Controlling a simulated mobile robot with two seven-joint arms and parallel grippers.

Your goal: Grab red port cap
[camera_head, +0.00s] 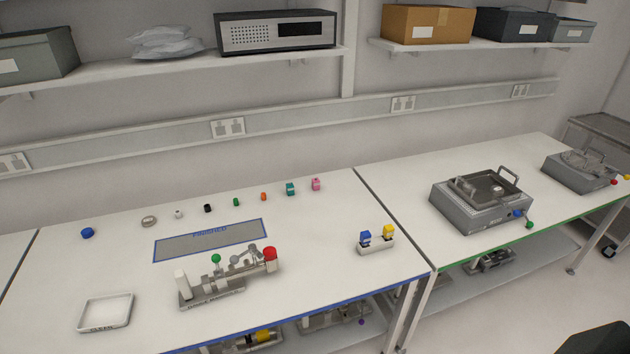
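A red cap (270,253) sits at the right end of a small metal assembly (228,283) on the left workbench. A green knob (216,258) and a white cylinder (181,283) are on the same assembly. The red cap looks rounded and seems attached to the assembly's end; how it is fixed cannot be seen. A smaller red piece (614,182) shows on the far-right device. Neither of my grippers is in view.
A grey marked mat (210,240) lies behind the assembly. Small coloured parts line the bench's back. A white tray (106,311) is at front left, and a holder (376,246) with blue and yellow pieces is right. A grey chamber (482,200) stands on the right bench.

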